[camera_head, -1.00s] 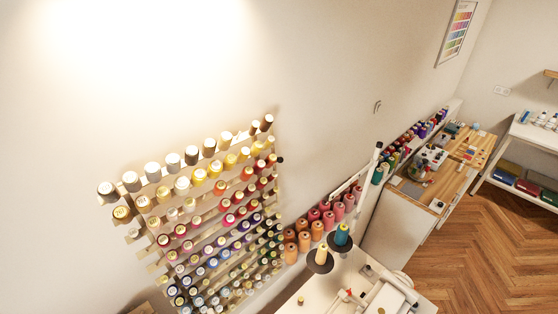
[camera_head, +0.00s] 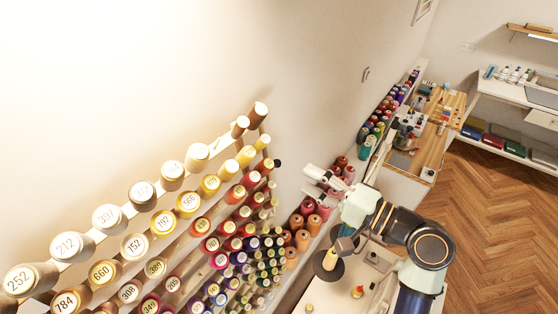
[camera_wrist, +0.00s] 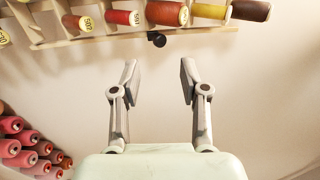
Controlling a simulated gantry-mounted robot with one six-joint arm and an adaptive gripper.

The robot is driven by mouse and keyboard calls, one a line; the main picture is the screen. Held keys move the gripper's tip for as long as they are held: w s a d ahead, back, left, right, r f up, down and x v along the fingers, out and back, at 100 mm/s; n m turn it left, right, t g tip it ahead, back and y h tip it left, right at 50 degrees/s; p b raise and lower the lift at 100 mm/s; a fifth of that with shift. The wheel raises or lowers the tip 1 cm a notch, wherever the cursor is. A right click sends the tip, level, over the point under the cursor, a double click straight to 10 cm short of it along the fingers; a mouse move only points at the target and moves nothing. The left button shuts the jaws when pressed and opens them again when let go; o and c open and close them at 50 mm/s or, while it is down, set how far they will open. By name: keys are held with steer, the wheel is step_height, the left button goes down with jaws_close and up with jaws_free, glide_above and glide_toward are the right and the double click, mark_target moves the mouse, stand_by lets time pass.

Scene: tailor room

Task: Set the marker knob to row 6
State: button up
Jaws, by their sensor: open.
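The marker knob (camera_head: 278,163) is a small black knob at the right edge of the thread rack (camera_head: 227,138), near its upper rows. In the wrist view the black knob (camera_wrist: 157,39) sits just below a wooden rail carrying spools. My gripper (camera_head: 315,182) is open and empty, to the right of the rack and slightly lower than the knob in the head view. In the wrist view its two fingers (camera_wrist: 158,78) point up the picture, with the knob above and roughly centred between the tips, apart from both. Row numbers cannot be read.
Numbered spools (camera_head: 107,219) fill the rack to the left of the knob. Pink and orange cones (camera_head: 303,238) stand below my gripper, and similar cones (camera_wrist: 22,145) show in the wrist view. A sewing machine with a yellow cone (camera_head: 333,262) is beneath my arm. The wall beside the rack is bare.

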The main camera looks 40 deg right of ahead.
mark_target(280, 165)
steer(key=w, duration=0.2)
steer(key=w+a+p, duration=0.1)
steer(key=w, duration=0.4)
steer(key=shift+w+a, duration=0.1)
steer(key=shift+a, duration=0.05)
steer(key=shift+c, duration=0.3)
jaws_close()
steer(key=shift+f, duration=0.1)
